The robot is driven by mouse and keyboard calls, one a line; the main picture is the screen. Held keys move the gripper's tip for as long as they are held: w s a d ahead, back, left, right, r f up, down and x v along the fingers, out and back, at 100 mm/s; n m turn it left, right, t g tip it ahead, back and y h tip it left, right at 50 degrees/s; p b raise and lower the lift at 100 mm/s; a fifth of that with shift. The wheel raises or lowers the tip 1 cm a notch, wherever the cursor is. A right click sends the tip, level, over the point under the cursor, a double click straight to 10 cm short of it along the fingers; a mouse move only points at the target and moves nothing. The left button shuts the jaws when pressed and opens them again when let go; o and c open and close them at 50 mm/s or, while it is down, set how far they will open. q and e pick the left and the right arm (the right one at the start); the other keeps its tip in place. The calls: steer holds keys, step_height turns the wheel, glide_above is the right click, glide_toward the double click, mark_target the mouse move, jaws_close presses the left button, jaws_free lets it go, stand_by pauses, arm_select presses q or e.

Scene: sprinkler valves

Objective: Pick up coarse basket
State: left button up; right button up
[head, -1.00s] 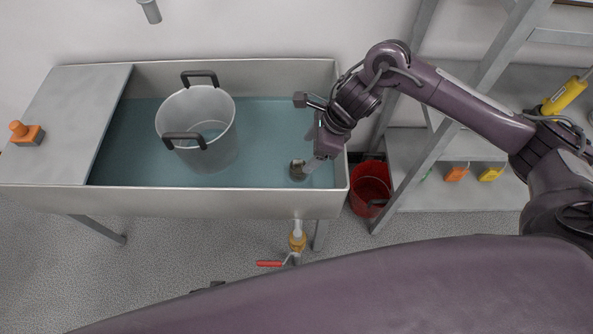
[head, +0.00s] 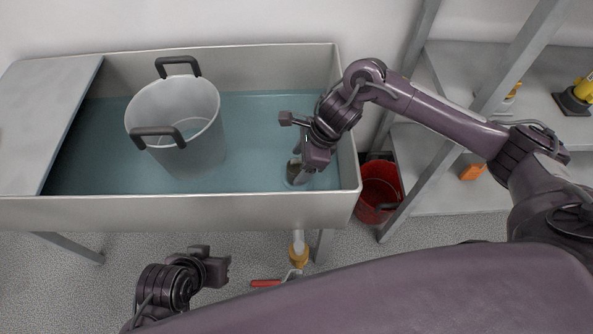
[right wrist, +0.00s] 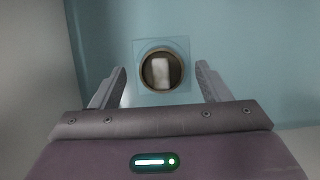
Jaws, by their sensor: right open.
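A large grey pail (head: 178,125) with two black handles stands in the water of the metal sink (head: 190,212). I cannot tell whether it is the coarse basket. A small round fitting (head: 293,172) with a dark ring sits at the sink's right end; in the right wrist view it is a brass-rimmed ring (right wrist: 144,70) on a square plate, with a pale block inside. My right gripper (head: 303,170) is over this fitting, open, with the ring between and beyond its fingers (right wrist: 161,75). My left gripper (head: 222,267) is low in front of the sink, away from the pail; its jaws are unclear.
A red bucket (head: 378,192) stands on the floor right of the sink, beside a grey shelf rack (head: 455,205). A flat grey board (head: 45,120) covers the sink's left end. A pipe with a yellow valve (head: 299,253) and red handle hangs below the sink.

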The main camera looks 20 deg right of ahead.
mark_target(294, 168)
steer(key=x, duration=0.3)
steer(key=shift+w+a+f, duration=0.15)
steer(key=shift+a+f, duration=0.05)
steer(key=shift+f, duration=0.1)
steer(key=c, duration=1.1)
steer(key=shift+r, duration=0.15)
